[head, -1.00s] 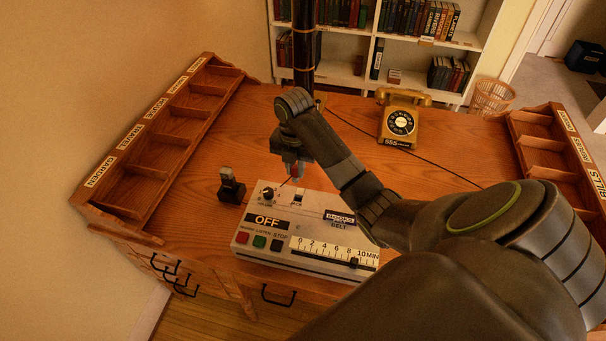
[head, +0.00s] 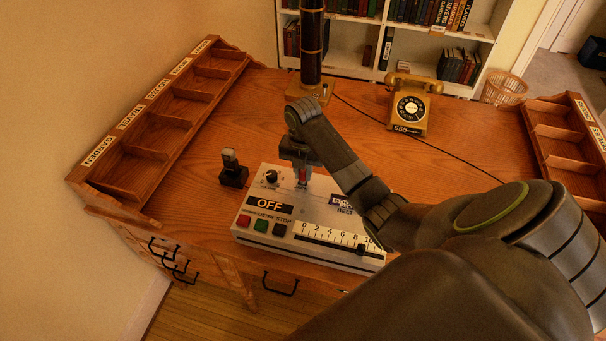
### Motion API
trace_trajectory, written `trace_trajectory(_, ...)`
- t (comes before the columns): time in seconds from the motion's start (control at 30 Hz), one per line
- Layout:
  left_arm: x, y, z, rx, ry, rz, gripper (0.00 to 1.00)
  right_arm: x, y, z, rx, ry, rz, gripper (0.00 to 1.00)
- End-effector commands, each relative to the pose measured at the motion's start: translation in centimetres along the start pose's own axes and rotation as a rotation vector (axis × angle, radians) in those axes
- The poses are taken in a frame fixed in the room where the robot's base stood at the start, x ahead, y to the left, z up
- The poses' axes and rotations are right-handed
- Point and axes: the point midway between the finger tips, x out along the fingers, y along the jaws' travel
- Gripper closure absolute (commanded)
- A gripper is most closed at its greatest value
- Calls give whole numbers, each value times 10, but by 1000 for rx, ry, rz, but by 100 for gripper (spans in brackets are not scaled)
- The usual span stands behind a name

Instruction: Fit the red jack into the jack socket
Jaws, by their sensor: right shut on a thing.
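My right gripper (head: 301,172) reaches in from the right and points down over the back part of a pale control box (head: 314,238). It is shut on the red jack (head: 302,175), of which only a small red piece shows between the fingers. The jack looks upright. The jack socket is hidden under the gripper and jack, and I cannot tell whether the jack touches it or is in it. My left gripper is not in view.
The box has a black knob (head: 271,177), an OFF display (head: 270,206), coloured buttons and a slider scale. A small black stand (head: 233,170) is left of it. A yellow telephone (head: 411,105) is behind right. Compartment racks line both desk sides.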

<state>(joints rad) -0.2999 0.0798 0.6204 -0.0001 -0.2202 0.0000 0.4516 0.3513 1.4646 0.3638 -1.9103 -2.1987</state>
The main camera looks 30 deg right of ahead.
Motion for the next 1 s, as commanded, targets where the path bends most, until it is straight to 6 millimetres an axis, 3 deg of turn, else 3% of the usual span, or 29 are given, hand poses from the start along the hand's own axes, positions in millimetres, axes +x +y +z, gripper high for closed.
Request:
trace_trajectory(0.47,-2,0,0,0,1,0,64,11,0,0,-1,-3,1,100)
trace_trajectory(0.5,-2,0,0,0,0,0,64,11,0,0,-1,-3,1,78)
trace_trajectory(0.63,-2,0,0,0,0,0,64,11,0,0,-1,-3,1,61)
trace_trajectory(1.0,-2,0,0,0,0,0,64,6,0,1,-1,-4,1,61)
